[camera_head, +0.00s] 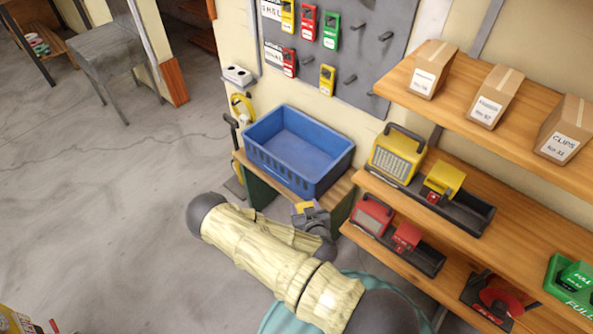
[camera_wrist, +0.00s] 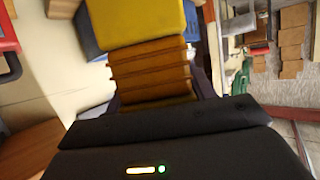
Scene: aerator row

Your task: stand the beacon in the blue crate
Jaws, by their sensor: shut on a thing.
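The blue crate (camera_head: 315,180) stands on a low wooden bench against the wall, and its visible inside looks empty. My gripper (camera_head: 312,214) is in front of the crate, on the near side and apart from it as far as I can tell. It is shut on the beacon (camera_wrist: 150,72), which has orange ribs and a yellow block at one end in the wrist view. In the head view only a small yellow part of the beacon (camera_head: 304,207) shows, and my arm hides some of the gripper. A blue patch beside the beacon in the wrist view looks like the crate (camera_wrist: 88,38).
A grey pegboard (camera_head: 350,50) with coloured tags hangs behind the crate. The bench (camera_head: 338,187) has a little bare top right of the crate.

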